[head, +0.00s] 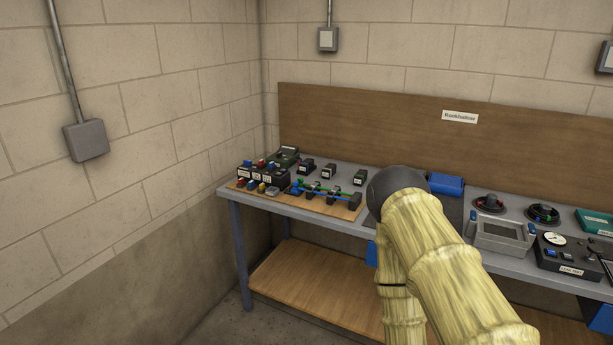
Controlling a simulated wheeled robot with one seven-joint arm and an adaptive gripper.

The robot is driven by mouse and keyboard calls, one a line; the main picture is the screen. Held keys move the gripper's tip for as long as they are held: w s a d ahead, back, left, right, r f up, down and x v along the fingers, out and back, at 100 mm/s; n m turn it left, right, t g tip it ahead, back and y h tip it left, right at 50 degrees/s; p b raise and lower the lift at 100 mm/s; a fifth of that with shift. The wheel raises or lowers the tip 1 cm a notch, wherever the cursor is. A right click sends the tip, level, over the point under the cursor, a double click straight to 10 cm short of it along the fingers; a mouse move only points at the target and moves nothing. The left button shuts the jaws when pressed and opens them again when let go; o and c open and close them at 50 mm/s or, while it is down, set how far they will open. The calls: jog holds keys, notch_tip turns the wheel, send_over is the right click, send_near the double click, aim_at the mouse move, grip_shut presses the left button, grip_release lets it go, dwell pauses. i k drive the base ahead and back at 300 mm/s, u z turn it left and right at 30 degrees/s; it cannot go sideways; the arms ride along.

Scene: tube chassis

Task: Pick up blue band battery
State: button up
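I cannot make out for certain which item is the blue band battery. Three small dark blocks stand in a row at the back left of the grey workbench (340,216): a left block (307,167), a middle block (330,172) and a right block (360,178). Any bands on them are too small to read. My arm, yellow and bamboo-like with a dark round joint, rises across the middle right and hides part of the bench. My gripper does not show.
A wooden board (341,212) at the bench's left end carries dark boxes with coloured tops and a green strip. A blue object (446,184) sits behind my arm. A grey device (501,235) and a dark meter box (567,254) stand right. A lower shelf (310,285) looks bare.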

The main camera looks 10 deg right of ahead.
aim_at(308, 163)
jog(key=u, duration=0.65)
jog(key=i, duration=1.75)
jog(key=z, duration=3.25)
jog(key=k, duration=0.35)
jog(key=u, duration=1.7)
